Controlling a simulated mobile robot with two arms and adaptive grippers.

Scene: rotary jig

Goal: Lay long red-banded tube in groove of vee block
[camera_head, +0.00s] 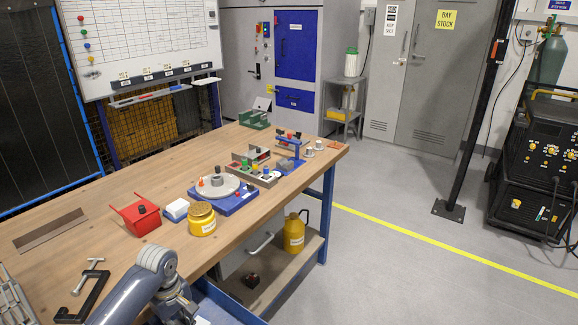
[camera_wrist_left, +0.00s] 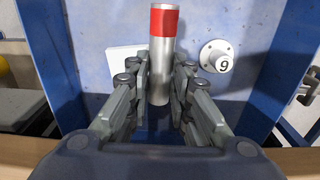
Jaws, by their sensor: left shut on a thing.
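The long tube (camera_wrist_left: 158,80) is silver with a red band (camera_wrist_left: 164,20) near its upper end in the left wrist view. My left gripper (camera_wrist_left: 162,98) is shut on the tube's lower part, one finger on each side. In the head view an arm of mine rises at the bottom; its fingers and the tube cannot be made out there. I cannot clearly pick out a vee block with its groove. A round grey turntable (camera_head: 217,187) on a blue base (camera_head: 238,203) stands on the bench. My right gripper is not in view.
On the wooden bench (camera_head: 100,190) stand a red holder (camera_head: 138,217), a yellow jar (camera_head: 201,219), a white box (camera_head: 175,210) and a green bin (camera_head: 254,119). A black clamp (camera_head: 92,295) lies at front left. Behind the tube is a blue panel with a round "9" tag (camera_wrist_left: 216,57).

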